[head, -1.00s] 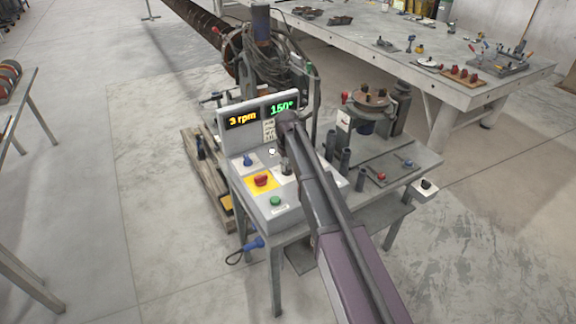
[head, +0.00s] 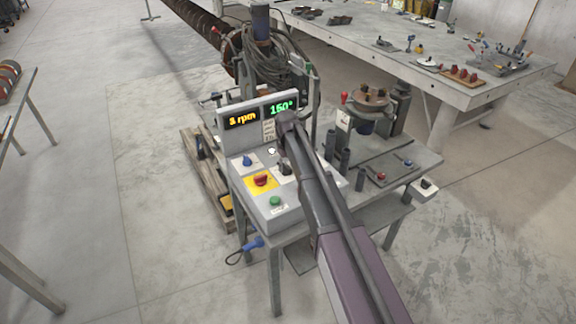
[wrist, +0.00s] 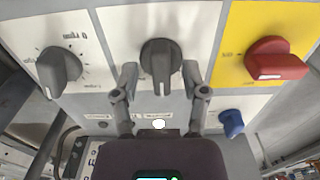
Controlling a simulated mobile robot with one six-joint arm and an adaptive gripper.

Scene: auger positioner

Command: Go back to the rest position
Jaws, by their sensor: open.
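My gripper (wrist: 161,90) is open in the wrist view, with one fingertip on each side of a dark grey knob (wrist: 161,58). I cannot tell whether the fingers touch this knob. In the head view my arm reaches over the control panel (head: 282,216), and its own links hide most of the gripper.
The panel has a second grey knob (wrist: 60,70), a red switch (wrist: 275,58) on yellow, a blue knob (wrist: 231,122) and a green button (head: 275,201). Open floor (head: 160,255) lies left of the stand.

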